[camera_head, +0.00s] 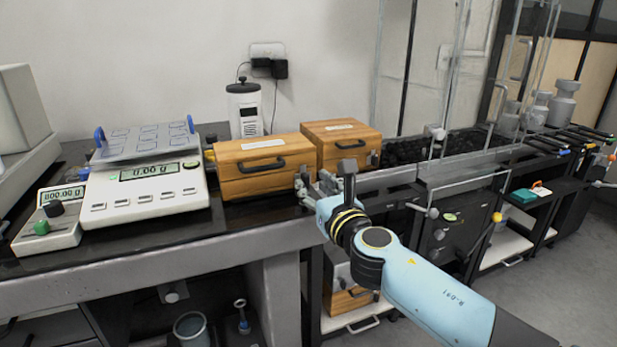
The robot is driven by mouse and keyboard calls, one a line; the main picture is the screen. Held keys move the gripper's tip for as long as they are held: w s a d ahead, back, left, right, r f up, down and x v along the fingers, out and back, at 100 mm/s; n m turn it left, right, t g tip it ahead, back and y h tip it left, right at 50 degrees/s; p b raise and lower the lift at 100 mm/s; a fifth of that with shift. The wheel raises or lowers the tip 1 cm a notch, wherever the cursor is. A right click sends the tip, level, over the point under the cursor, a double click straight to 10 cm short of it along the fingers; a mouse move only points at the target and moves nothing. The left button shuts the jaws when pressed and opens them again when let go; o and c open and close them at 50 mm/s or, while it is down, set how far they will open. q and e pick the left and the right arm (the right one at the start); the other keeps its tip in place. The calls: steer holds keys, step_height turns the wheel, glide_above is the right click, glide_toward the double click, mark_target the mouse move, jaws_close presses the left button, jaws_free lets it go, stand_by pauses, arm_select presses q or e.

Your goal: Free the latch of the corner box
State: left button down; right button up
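Two wooden boxes with black handles and white labels stand side by side on the dark bench top. The left wooden box (262,181) is nearer and the right wooden box (338,130) is set beside it. I cannot tell which is the corner box. A small metal fitting (374,159) shows on the front of the right box, perhaps its latch. My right gripper (305,184) is at the right front corner of the left box, below the right box's front. Its fingers are small and partly hidden, so I cannot tell if they touch anything. My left gripper is out of view.
A scale (145,192) reading 0.00 g and a smaller display unit (47,232) stand left of the boxes. A white canister (244,112) stands behind. A glass-framed unit (455,170) is to the right. Another wooden box (350,300) sits below the bench.

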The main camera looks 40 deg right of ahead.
mark_target(307, 177)
steer(key=shift+x, duration=1.7)
steer(key=shift+c, duration=0.3)
jaws_close()
